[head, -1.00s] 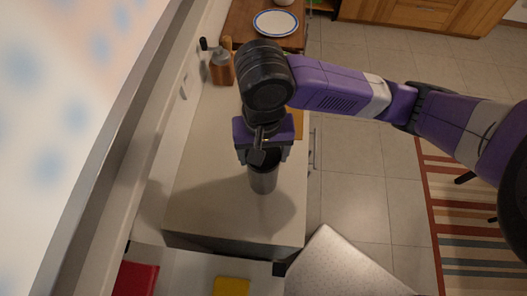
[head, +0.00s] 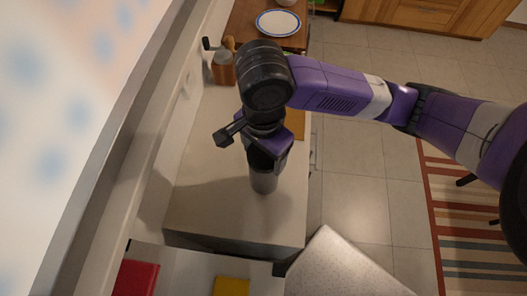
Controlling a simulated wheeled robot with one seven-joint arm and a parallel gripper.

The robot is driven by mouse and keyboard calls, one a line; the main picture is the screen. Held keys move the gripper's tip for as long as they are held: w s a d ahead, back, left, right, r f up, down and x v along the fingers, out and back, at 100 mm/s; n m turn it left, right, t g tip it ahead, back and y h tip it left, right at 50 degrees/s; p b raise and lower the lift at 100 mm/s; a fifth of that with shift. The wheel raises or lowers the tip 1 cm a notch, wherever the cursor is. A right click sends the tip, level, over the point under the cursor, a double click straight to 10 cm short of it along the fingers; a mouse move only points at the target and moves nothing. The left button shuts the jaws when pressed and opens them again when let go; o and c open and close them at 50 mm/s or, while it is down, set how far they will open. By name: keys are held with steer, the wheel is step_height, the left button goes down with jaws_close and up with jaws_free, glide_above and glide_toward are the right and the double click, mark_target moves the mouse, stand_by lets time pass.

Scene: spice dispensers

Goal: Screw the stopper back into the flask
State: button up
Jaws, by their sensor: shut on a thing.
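The flask (head: 264,182) is a grey metallic cylinder standing upright on the light counter (head: 205,215). My gripper (head: 266,160) is directly above the flask, pointing down, and is shut at its top. The stopper is hidden between the fingers, so I cannot tell how it sits in the flask's mouth.
A wooden utensil holder (head: 224,72) stands at the back left by the wall. A blue-rimmed plate (head: 278,23) lies on a wooden surface behind. A red item (head: 136,277) and a yellow item (head: 231,285) lie in front. The counter left of the flask is clear.

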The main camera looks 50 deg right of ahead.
steer(key=m, duration=0.5)
steer(key=shift+w, duration=0.1)
stand_by(0.3)
steer(key=o, duration=1.2)
steer(key=shift+o, duration=0.2)
